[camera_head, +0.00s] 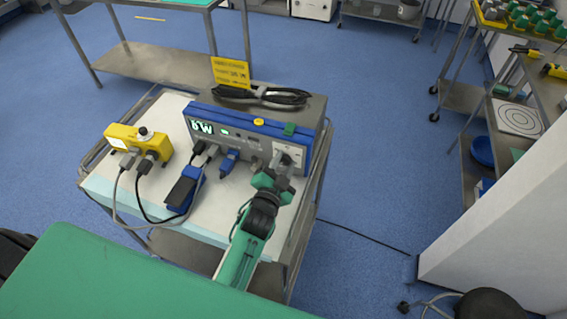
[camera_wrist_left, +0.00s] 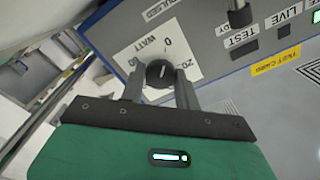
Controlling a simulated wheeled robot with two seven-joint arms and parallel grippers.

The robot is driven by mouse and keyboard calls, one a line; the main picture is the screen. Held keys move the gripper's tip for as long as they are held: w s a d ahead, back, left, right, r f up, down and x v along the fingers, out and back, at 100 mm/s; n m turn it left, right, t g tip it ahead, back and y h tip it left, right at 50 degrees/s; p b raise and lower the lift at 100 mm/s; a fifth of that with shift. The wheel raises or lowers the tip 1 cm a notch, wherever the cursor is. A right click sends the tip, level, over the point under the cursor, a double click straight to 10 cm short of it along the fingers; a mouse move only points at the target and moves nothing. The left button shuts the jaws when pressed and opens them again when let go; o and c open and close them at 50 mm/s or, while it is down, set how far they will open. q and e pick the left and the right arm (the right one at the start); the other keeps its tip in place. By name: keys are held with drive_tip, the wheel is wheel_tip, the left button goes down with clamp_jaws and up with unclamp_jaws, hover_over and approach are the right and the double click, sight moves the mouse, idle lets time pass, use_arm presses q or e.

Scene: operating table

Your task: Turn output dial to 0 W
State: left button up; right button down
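The blue-and-grey generator box (camera_head: 240,143) stands on the cart with a lit display (camera_head: 202,127) that appears to read a single digit and W; the digit is hard to read. The black output dial (camera_wrist_left: 159,73) shows in the left wrist view on a white WATT scale plate with 0 above it and 20 at its right. Its white mark points up, roughly toward the 0. My left gripper (camera_wrist_left: 160,78) has one finger on each side of the dial, seemingly touching it. In the head view my left gripper (camera_head: 278,170) hides the dial. My right gripper is out of view.
A yellow box (camera_head: 124,137) with cables and a blue pedal (camera_head: 185,188) stand left on the cart. A green-covered table (camera_head: 110,280) fills the foreground.

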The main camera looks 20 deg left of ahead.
use_arm(q)
drive_tip(key=o, duration=0.4)
drive_tip(key=shift+o, duration=0.2)
